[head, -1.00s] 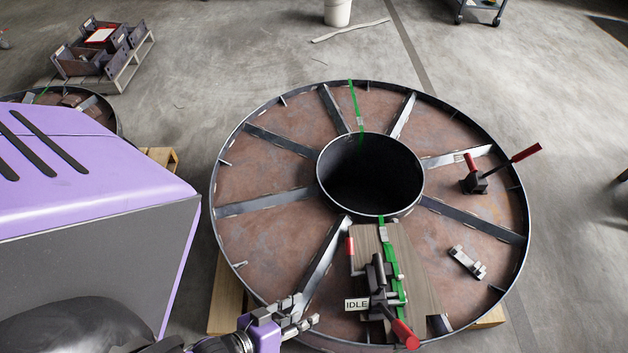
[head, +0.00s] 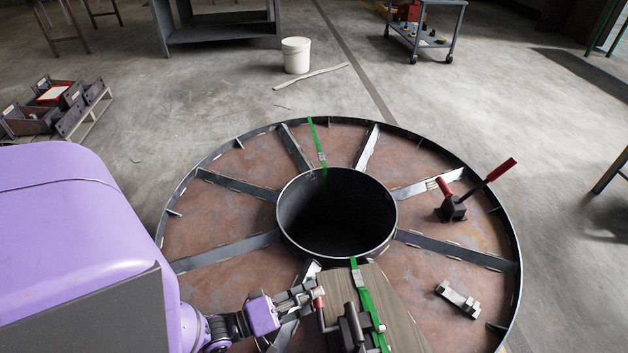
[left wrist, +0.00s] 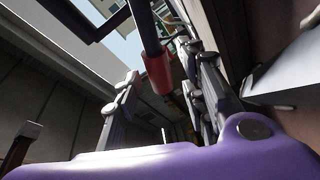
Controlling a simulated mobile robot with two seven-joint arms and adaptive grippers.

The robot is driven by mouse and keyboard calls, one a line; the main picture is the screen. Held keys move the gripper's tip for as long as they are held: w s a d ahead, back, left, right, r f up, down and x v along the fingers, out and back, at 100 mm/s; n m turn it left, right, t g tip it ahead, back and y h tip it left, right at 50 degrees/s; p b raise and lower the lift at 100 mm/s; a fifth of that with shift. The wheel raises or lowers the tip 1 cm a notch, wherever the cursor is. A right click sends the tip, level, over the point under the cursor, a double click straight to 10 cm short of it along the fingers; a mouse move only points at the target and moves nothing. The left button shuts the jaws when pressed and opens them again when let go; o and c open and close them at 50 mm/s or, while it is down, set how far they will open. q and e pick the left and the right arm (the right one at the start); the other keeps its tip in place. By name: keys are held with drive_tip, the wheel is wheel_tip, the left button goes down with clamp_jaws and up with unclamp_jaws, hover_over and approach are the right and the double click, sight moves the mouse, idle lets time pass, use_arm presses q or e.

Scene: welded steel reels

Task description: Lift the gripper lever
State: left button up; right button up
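A dark clamping tool (head: 350,326) sits on a wooden board (head: 395,305) over the reel, on a green strap (head: 366,300); its lower part is cut off by the frame. Its lever has a short red grip (head: 318,297) on the left side. My left gripper (head: 308,294) is at this red grip. In the left wrist view the red grip (left wrist: 157,74) lies between the two spread fingers of my left gripper (left wrist: 163,85), with gaps visible on both sides. My right gripper is out of view.
The round steel reel (head: 225,215) has raised radial ribs and a dark open hub (head: 337,213). A second red-handled tool (head: 453,208) and a small metal block (head: 458,299) sit on its right side. A white bucket (head: 296,55) and a cart (head: 424,35) stand beyond.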

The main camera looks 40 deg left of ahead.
use_arm(q)
drive_tip(key=shift+w+d, duration=0.35)
drive_tip(key=shift+w, duration=0.3)
clamp_jaws()
